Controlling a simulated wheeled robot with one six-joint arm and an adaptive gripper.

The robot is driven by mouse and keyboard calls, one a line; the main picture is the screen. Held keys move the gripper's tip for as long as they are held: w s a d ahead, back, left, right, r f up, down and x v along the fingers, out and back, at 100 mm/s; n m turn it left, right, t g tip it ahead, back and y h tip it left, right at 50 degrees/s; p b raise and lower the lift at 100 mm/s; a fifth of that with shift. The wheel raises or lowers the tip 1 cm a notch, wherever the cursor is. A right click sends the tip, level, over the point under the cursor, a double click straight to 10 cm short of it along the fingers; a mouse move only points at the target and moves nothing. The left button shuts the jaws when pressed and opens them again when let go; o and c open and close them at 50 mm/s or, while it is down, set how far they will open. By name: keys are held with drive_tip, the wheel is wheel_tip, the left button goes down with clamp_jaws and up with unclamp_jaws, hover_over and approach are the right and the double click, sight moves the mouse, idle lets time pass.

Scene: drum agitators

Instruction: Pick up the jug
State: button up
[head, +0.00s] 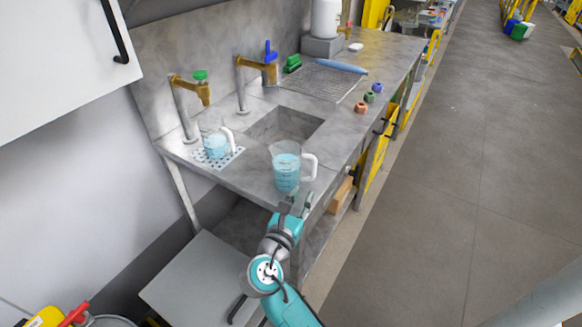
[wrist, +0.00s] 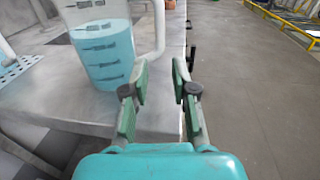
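A clear jug (head: 286,172) with blue liquid and a white handle (head: 310,166) stands upright near the front edge of the grey counter. In the wrist view the jug (wrist: 103,50) is at the upper left, its handle (wrist: 158,28) on its right side, beyond my fingertips. A second, similar jug (head: 214,146) with blue liquid stands farther left on a perforated mat (head: 237,151), under a tap. My gripper (head: 300,203) is at the counter's front edge, just below the near jug's handle. In the wrist view my gripper (wrist: 160,82) is open, with nothing between its fingers.
A sunken sink (head: 284,126) lies behind the near jug. Brass taps with a green handle (head: 200,75) and a blue handle (head: 270,52) stand at the back. Several coloured nuts (head: 361,107) lie near the right edge. The floor (head: 450,180) at right is clear.

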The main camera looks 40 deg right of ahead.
sight(313, 176)
drive_tip(key=x, duration=0.9)
drive_tip(key=shift+d, duration=0.1)
clamp_jaws()
